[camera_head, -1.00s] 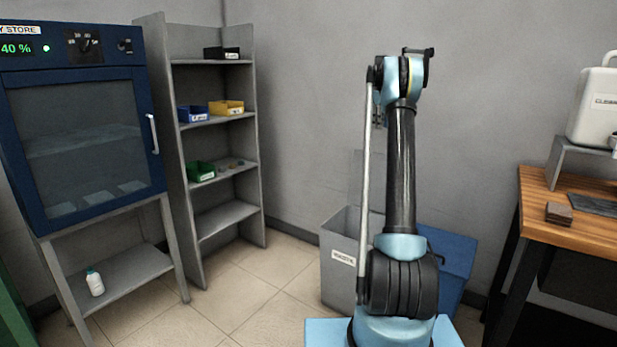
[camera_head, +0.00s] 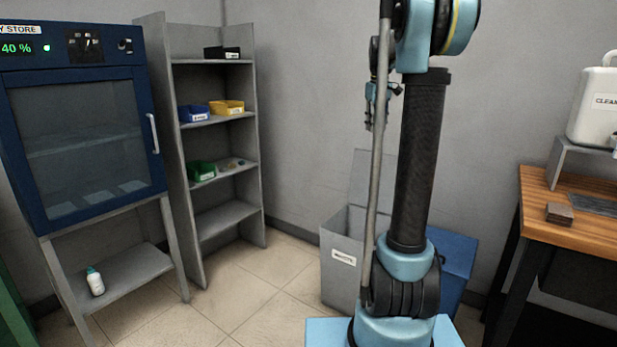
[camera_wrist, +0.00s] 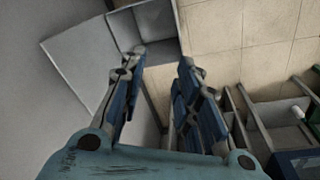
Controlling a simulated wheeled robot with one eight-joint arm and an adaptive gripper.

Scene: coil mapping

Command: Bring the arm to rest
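My arm stands on its light blue base in the head view, with its elbow out past the top edge. My gripper (camera_head: 376,112) hangs pointing down beyond the rod of my arm, partly hidden by it. In the wrist view my gripper (camera_wrist: 164,62) has its two blue fingers apart, with nothing between them. It is above the area of the grey waste bin (camera_wrist: 155,22), whose lid (camera_wrist: 80,65) is open. The bin (camera_head: 338,270) also shows in the head view, partly behind my arm.
A blue bin (camera_head: 455,262) stands beside the waste bin. A grey shelf (camera_head: 228,217) with small coloured trays and a blue dry-store cabinet (camera_head: 85,140) with its door shut are at left. A wooden bench (camera_head: 585,235) with a white jug (camera_head: 595,105) is at right. Floor tiles between are clear.

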